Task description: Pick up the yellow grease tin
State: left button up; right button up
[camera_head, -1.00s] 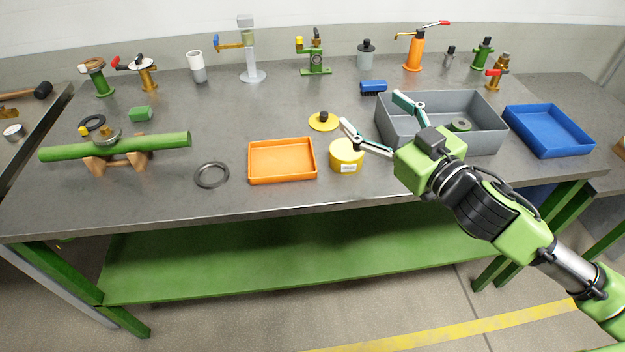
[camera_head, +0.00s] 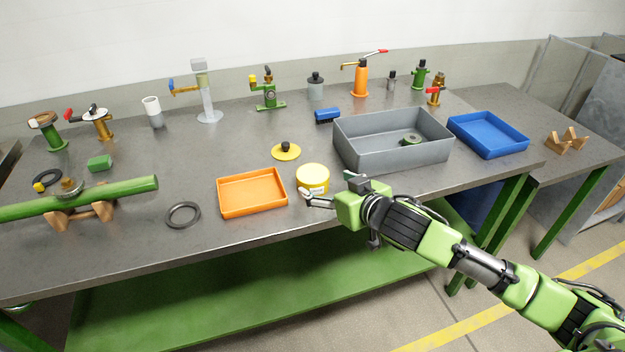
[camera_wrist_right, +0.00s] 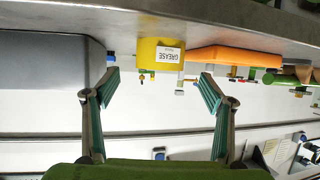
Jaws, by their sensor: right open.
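The yellow grease tin (camera_head: 313,178) stands on the bench between the orange tray and the grey bin. In the right wrist view, which is upside down, the tin (camera_wrist_right: 160,54) shows its white "GREASE" label and lies ahead, across the gap between my fingers. My right gripper (camera_head: 328,186) is open and empty at the tin's near side, by the bench's front edge. Both its fingers (camera_wrist_right: 160,84) show in the wrist view, one to each side of the tin. I cannot tell whether a finger touches it. My left gripper is not in view.
The orange tray (camera_head: 252,210) is close on the tin's left, and the grey bin (camera_head: 390,168) is on its right. A yellow disc with a black knob (camera_head: 286,151) lies behind it. A blue tray (camera_head: 488,148) and a dark ring (camera_head: 183,215) are farther off.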

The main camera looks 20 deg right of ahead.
aim_at(316, 177)
jog(key=shift+w+a, duration=0.1)
jog(key=shift+w, duration=0.35)
jog(key=x, duration=0.4)
jog(key=shift+w+r+p, duration=0.15)
jog(key=shift+w+p, duration=0.05)
jog(key=shift+p, duration=0.15)
jog(key=c, duration=1.5)
jog(key=shift+r, duration=0.1)
jog(key=shift+c, duration=0.2)
